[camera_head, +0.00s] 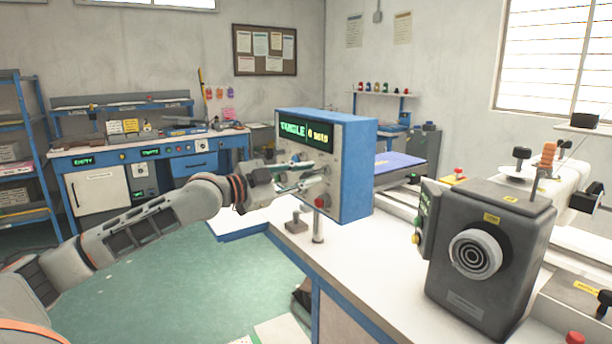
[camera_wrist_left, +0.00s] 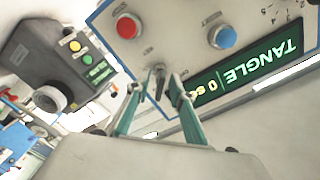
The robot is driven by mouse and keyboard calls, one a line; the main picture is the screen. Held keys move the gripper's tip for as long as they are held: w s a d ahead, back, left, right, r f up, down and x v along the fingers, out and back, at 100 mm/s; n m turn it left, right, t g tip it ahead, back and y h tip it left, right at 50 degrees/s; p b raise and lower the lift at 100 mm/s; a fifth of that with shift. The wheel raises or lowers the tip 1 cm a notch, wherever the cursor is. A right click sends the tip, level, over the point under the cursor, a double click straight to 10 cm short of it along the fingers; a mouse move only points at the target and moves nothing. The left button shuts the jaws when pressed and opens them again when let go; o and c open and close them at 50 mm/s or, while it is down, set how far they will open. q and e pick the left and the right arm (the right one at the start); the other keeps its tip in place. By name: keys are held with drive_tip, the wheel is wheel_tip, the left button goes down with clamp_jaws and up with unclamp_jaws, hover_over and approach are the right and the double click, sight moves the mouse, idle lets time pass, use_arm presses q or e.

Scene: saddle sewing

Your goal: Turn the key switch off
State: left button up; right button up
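The blue control box (camera_head: 355,165) stands on a post at the front of the white table. Its lit display (camera_head: 306,133) shows green "TANGLE" text, and it also shows upside down in the left wrist view (camera_wrist_left: 245,68). My left gripper (camera_head: 318,178) is at the box's front face. In the left wrist view its teal fingers (camera_wrist_left: 156,86) are apart, one on each side of the key. I cannot tell whether either touches it. My right gripper is not in view.
A grey machine unit (camera_head: 490,255) with a round knob stands on the white table (camera_head: 345,265) to the right. A red knob (camera_head: 320,202) is low on the box's front. A blue workbench (camera_head: 150,150) stands at the back left. The green floor between is open.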

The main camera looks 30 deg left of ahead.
use_arm(q)
clamp_jaws()
drive_tip(key=shift+r+n+p, duration=0.1)
drive_tip(key=shift+n+p, duration=0.2)
drive_tip(key=shift+p, duration=0.05)
drive_tip(key=shift+r+n+p, duration=0.15)
drive_tip(key=shift+n+p, duration=0.45)
drive_tip(key=shift+p, duration=0.1)
drive_tip(key=shift+n+p, duration=0.7)
drive_tip(key=shift+p, duration=0.05)
drive_tip(key=shift+n+p, duration=0.45)
drive_tip(key=shift+n, duration=0.05)
drive_tip(key=shift+n+p, duration=0.3)
drive_tip(key=shift+n, duration=0.1)
drive_tip(key=shift+n+p, duration=0.55)
drive_tip(key=shift+n, duration=0.45)
drive_tip(key=n+p, duration=0.1)
drive_tip(key=n, duration=0.1)
drive_tip(key=shift+n, duration=0.3)
drive_tip(key=n, duration=0.2)
drive_tip(key=shift+f+n+p, duration=0.2)
drive_tip(key=shift+n+p, duration=0.2)
drive_tip(key=n, duration=0.3)
drive_tip(key=shift+n+p, duration=0.35)
drive_tip(key=shift+n, duration=0.95)
